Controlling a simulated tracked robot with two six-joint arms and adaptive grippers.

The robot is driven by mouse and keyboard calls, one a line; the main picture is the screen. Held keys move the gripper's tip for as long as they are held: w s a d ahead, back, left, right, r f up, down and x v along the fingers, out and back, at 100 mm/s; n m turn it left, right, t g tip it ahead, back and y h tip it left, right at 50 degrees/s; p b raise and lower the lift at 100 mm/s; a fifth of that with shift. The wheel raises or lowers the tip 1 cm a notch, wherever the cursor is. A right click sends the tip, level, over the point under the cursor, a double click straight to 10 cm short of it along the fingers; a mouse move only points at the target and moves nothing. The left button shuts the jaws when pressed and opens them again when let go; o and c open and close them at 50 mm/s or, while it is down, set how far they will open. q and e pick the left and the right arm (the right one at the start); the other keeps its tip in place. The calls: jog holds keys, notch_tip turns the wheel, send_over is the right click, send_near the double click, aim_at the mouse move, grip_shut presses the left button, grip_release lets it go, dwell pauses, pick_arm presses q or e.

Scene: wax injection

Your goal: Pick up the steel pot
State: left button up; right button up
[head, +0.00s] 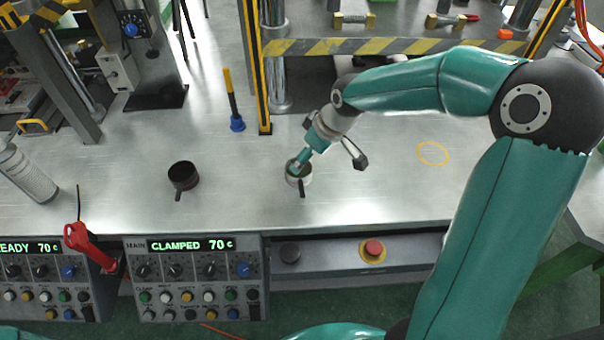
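The steel pot (305,179) is a small, light-coloured pot with a dark handle pointing toward the front of the metal bench. My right gripper (294,171) reaches down from the upper right, with its tip at the pot's mouth and covering part of it. Its fingers are too small and overlapped to tell whether they are open or shut, or touching the pot. The pot appears upright on the bench. My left gripper is not in view.
A dark pot (183,174) stands to the left on the bench (240,195). A brush-like tool with a blue base (237,124) stands behind. A striped press post (257,70) rises close behind the pot. Control panels (194,280) line the front. The bench right of the pot is mostly clear.

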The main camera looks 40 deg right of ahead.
aim_at(303, 179)
jog(key=x, duration=0.3)
jog(key=shift+w+f, duration=0.1)
jog(key=shift+f, duration=0.3)
jog(key=shift+p+x, duration=0.8)
jog(key=shift+x, duration=1.8)
jog(key=c, duration=1.3)
